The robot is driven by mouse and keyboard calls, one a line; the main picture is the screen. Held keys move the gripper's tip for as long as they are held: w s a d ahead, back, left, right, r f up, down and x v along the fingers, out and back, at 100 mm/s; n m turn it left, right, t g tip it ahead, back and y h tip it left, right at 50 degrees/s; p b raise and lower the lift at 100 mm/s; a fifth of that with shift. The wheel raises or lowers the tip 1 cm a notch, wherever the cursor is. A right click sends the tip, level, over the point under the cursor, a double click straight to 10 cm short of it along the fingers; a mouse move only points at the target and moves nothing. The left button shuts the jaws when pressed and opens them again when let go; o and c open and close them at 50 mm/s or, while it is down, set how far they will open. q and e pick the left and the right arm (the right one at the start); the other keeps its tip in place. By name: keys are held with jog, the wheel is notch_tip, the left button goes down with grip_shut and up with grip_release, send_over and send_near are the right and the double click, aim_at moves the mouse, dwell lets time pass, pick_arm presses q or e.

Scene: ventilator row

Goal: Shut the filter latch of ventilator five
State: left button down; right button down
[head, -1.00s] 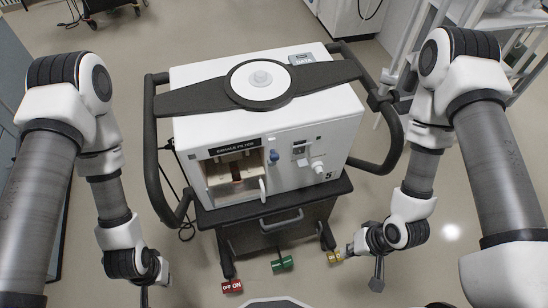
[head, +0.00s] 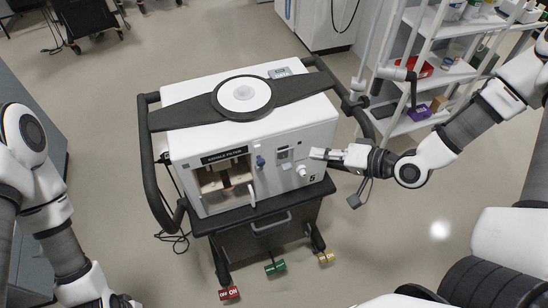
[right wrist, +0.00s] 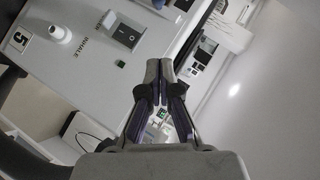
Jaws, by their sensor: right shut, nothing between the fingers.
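Ventilator five (head: 290,120) is a white box on a dark cart, with a "5" on its front right corner. Its filter bay (head: 209,203) is an open recess at the front left, under a dark label ending in "FILTER". A white lever (head: 251,195), apparently the latch, stands upright at the bay's right edge. My right gripper (head: 318,153) is shut and empty near the front's upper right, above the white port (head: 302,171). In the right wrist view its closed fingertips (right wrist: 158,66) show beside the front panel, with the "5" at left.
A blue knob (head: 260,162) and a grey switch panel (head: 284,154) sit between bay and port. Dark side rails (head: 151,165) flank the ventilator. A white shelf rack (head: 425,75) stands at right.

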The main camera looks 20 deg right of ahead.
send_near(261, 154)
jog(key=w, duration=0.3)
jog(key=shift+w+a+f, duration=0.2)
jog(key=shift+w+a, duration=0.05)
jog(key=shift+w, duration=0.05)
jog(key=shift+a+f+p, duration=0.3)
jog(key=shift+a+f, duration=0.45)
jog(key=shift+a, duration=0.35)
jog(key=shift+a+f, duration=0.35)
jog(key=shift+a, duration=0.05)
